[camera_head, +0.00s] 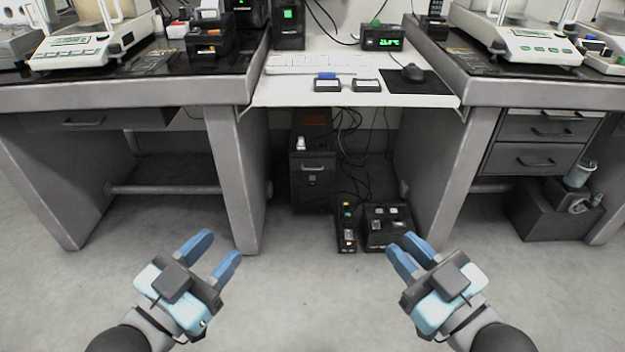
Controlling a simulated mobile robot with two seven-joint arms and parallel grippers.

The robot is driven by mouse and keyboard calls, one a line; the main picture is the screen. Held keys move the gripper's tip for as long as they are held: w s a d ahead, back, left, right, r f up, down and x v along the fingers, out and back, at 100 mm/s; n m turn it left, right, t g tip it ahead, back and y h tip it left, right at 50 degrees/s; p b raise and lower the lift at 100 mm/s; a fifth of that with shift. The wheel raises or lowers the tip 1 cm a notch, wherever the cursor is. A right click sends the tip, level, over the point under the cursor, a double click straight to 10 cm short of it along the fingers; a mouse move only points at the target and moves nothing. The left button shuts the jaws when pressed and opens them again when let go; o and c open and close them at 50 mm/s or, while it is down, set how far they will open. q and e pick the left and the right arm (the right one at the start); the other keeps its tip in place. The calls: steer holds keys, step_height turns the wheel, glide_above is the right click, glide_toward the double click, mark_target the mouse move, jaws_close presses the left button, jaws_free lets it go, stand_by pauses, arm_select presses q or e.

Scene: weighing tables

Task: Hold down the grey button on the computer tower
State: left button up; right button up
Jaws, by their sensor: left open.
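The dark computer tower (299,190) stands on the floor under the middle white desk. A small round grey button (312,178) shows on its front, below a light handle bar, with a faint bluish spot by it. My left gripper (221,245) is open and empty, above the floor in front of the desk and left of the tower. My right gripper (401,244) is also open and empty, with a narrower gap between its blue fingers, to the right of the tower. Both grippers are well apart from the tower.
A power strip (346,240) and a dark box (388,238) with plugs lie on the floor right of the tower. Cables (349,150) hang behind. Thick grey table legs (233,180) flank the opening. The white desk (300,97) overhangs the tower.

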jaws_close()
stand_by(0.6)
stand_by(0.8)
arm_select(q)
steer(key=s+d+r+n+t+p, duration=0.1)
steer(key=s+r+n+p, duration=0.2)
steer(key=p, duration=1)
step_height(320, 180, up, 5)
steer(key=n, duration=0.2)
steer(key=shift+s+d+n+y, duration=0.2)
steer(key=shift+n+y, duration=0.1)
steer(key=shift+y, duration=0.1)
arm_select(e)
steer(key=s+a+r+m+t, duration=0.1)
steer(key=s+r+m, duration=0.2)
steer(key=r+m, duration=0.2)
step_height(320, 180, up, 3)
steer(key=shift+s+a+m+h, duration=0.2)
steer(key=shift+m+h, duration=0.1)
steer(key=shift+h, duration=0.1)
